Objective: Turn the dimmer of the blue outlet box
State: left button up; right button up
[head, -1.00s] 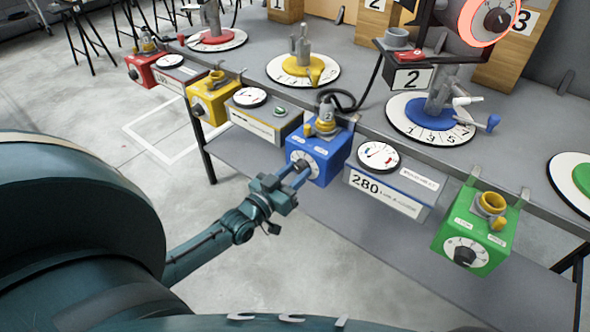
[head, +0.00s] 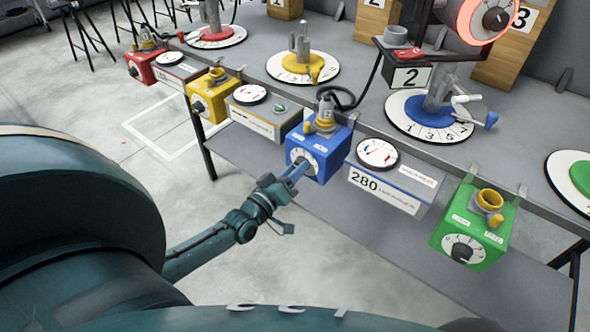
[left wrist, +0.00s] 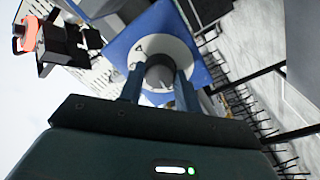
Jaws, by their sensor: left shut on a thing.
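The blue outlet box (head: 326,157) hangs on the front edge of the table, with a white round scale on its front face. Its dark dimmer knob shows in the left wrist view (left wrist: 160,73), in the middle of the white scale. My left gripper (head: 297,172) is at the front of the box, its two fingers on either side of the knob and shut on it. In the head view the fingers hide most of the knob. In the left wrist view the fingers (left wrist: 160,85) reach up to the blue face (left wrist: 122,42). My right gripper is not in view.
A meter box marked 280 (head: 388,190) sits right of the blue box, then a green box (head: 474,235). A yellow box (head: 212,97) and a red box (head: 143,68) are to the left. A black cable (head: 350,100) loops behind the blue box's plug.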

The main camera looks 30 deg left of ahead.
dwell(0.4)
pick_arm(q)
jog(key=o, duration=1)
jog(key=s, duration=0.8)
jog(key=s+a, duration=0.1)
jog(key=s, duration=0.4)
jog(key=shift+f, duration=0.35)
